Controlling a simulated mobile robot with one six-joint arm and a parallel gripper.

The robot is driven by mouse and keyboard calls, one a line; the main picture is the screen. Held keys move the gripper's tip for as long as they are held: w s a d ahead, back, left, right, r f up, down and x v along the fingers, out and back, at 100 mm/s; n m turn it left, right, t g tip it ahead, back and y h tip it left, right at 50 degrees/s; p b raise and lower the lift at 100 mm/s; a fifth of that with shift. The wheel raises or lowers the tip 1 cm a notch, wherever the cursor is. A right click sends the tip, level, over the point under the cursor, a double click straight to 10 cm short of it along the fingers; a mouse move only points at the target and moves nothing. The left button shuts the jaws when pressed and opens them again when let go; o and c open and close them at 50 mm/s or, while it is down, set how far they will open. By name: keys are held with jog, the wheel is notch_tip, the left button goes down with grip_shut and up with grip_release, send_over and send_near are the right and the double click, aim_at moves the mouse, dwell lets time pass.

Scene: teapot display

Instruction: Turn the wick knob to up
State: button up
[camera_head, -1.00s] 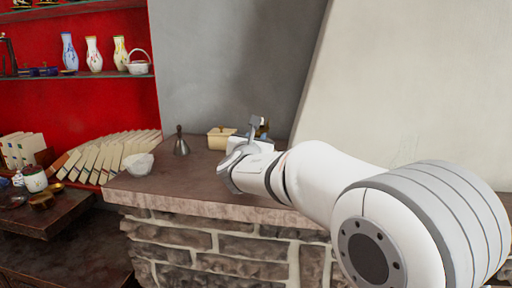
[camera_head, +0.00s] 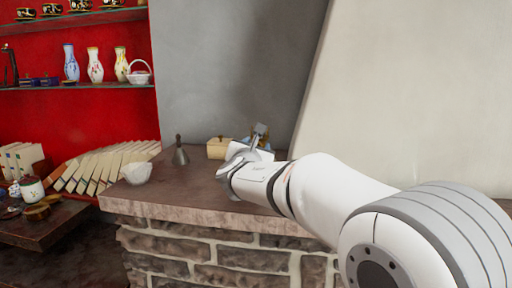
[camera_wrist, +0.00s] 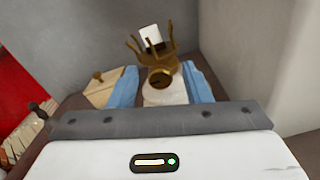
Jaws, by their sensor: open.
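In the wrist view a brass-coloured lamp part (camera_wrist: 152,52) with several upright prongs stands just beyond my fingers. A round brass piece (camera_wrist: 160,77), possibly the wick knob, shows below it, between and slightly past the fingertips. A pale, rounded form (camera_wrist: 165,95) lies below that, between the fingers. My gripper (camera_wrist: 161,76) is open, with one blue finger on each side. I cannot tell whether either finger touches the lamp. In the head view my gripper (camera_head: 262,138) is over the stone ledge and covers most of the lamp. The knob cannot be made out there.
The brown ledge top (camera_head: 200,196) holds a wooden box (camera_head: 219,149), a grey bell (camera_head: 180,154) and a white bowl (camera_head: 137,172) left of my arm. A grey wall stands behind. A pale sloping wall (camera_head: 420,90) rises at the right, close to my arm.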

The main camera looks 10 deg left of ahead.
jog(key=s, duration=0.2)
jog(key=s+b, duration=0.1)
jog(key=s, duration=0.4)
jog(key=shift+s+d, duration=0.25)
jog(key=shift+s, duration=0.15)
